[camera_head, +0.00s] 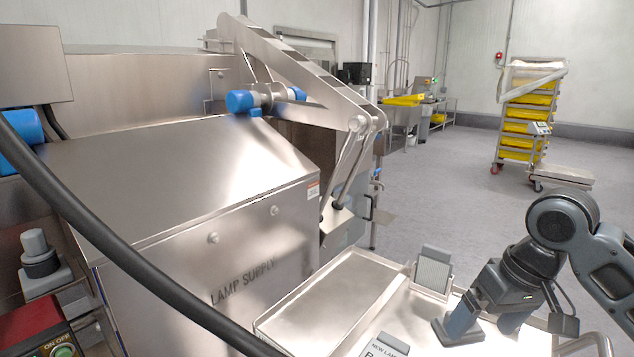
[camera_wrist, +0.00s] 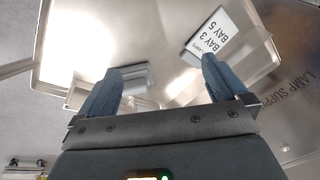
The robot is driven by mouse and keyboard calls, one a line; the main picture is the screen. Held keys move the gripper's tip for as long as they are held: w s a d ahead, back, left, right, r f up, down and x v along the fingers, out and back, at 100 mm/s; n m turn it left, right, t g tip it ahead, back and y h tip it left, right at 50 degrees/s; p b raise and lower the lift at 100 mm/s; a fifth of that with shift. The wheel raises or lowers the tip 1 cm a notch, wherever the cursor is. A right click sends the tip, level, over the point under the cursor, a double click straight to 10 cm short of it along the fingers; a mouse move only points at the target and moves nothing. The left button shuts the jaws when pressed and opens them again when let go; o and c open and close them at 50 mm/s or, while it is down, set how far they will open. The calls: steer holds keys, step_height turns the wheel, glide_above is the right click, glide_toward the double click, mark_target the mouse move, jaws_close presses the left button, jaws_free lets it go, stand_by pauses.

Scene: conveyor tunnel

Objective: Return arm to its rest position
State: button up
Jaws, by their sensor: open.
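A grey ribbed block (camera_head: 433,268) stands at the tray's far edge, apart from the gripper. In the wrist view, a grey block (camera_wrist: 136,76) shows beyond the left finger, partly hidden by it.
The steel lamp-supply housing (camera_head: 215,220) fills the left, with a hinged linkage above. A black hose crosses in front. A label card (camera_head: 384,347) stands at the tray's front; a bay sign (camera_wrist: 217,36) shows in the wrist view. Open floor and a yellow-crate trolley (camera_head: 525,125) lie behind.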

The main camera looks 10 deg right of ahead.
steer(key=w+a+m+t+y, duration=0.1)
steer(key=a+m+t+y, duration=0.3)
steer(key=a, duration=0.9)
steer(key=w+a+n+t+y, duration=0.15)
steer(key=a+t, duration=0.45)
steer(key=a, duration=0.6)
steer(key=s+d+f+m+t+h, duration=0.1)
steer(key=s+d+f+m+h, duration=0.2)
steer(key=s, duration=0.7)
steer(key=s+f+t+h, duration=0.1)
steer(key=s+f+h, duration=0.3)
steer(key=s, duration=0.7)
steer(key=s+d+r+n, duration=0.2)
steer(key=s+d+n, duration=0.1)
steer(key=s, duration=0.5)
steer(key=s+d+r+n, duration=0.2)
steer(key=s+d+n, duration=0.1)
steer(key=s, duration=0.4)
steer(key=shift+s+d+t, duration=0.3)
steer(key=shift+s+d, duration=0.05)
steer(key=shift+d, duration=0.4)
